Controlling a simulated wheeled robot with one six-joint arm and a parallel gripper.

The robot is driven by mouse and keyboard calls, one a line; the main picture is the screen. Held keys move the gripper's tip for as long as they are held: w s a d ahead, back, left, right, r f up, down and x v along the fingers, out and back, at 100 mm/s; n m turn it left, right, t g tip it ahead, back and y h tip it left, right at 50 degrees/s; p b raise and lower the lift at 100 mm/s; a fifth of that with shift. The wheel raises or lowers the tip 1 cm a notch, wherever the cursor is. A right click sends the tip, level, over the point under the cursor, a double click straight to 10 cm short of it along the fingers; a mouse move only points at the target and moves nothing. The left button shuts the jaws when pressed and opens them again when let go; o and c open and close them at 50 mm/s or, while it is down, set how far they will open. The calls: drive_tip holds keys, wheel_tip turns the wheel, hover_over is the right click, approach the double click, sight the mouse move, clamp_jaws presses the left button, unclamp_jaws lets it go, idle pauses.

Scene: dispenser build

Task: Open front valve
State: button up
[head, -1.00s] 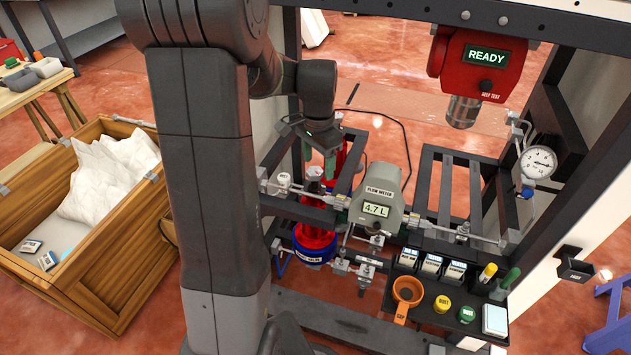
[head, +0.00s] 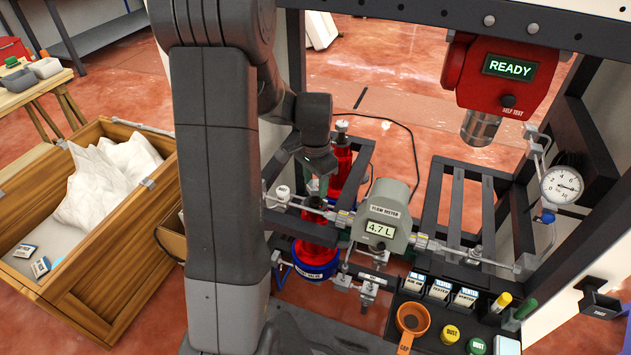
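A red cylinder (head: 316,258) stands in the lower rack, with a blue collar (head: 317,273) around its base. The collar's label partly reads "VALVE"; I cannot make out the whole of it. My gripper (head: 317,187) points down at the top of this cylinder. The fingertips are at or around the cylinder's top fitting, which is mostly hidden. Whether they touch or grip it cannot be told. A second red cylinder (head: 341,162) with a metal top stands just behind and to the right.
A grey flow meter (head: 392,205) reading 4.7 L sits close right of my gripper, on metal piping. Rack bars surround the cylinders. A red READY unit (head: 507,75) and a pressure gauge (head: 562,185) are at right. An orange cup (head: 412,318) and several small items lie on a front tray.

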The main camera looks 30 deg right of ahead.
drive_tip(key=shift+c, duration=1.4)
drive_tip(key=shift+n, duration=0.3)
drive_tip(key=n+p, duration=0.1)
drive_tip(key=n, duration=0.4)
drive_tip(key=shift+r+p, duration=0.1)
drive_tip(key=shift+p, duration=0.25)
drive_tip(key=n, duration=0.4)
drive_tip(key=shift+d+n+p, duration=0.1)
drive_tip(key=shift+n+p, duration=0.2)
drive_tip(key=shift+p, duration=0.1)
drive_tip(key=shift+n, duration=2)
drive_tip(key=o, duration=1)
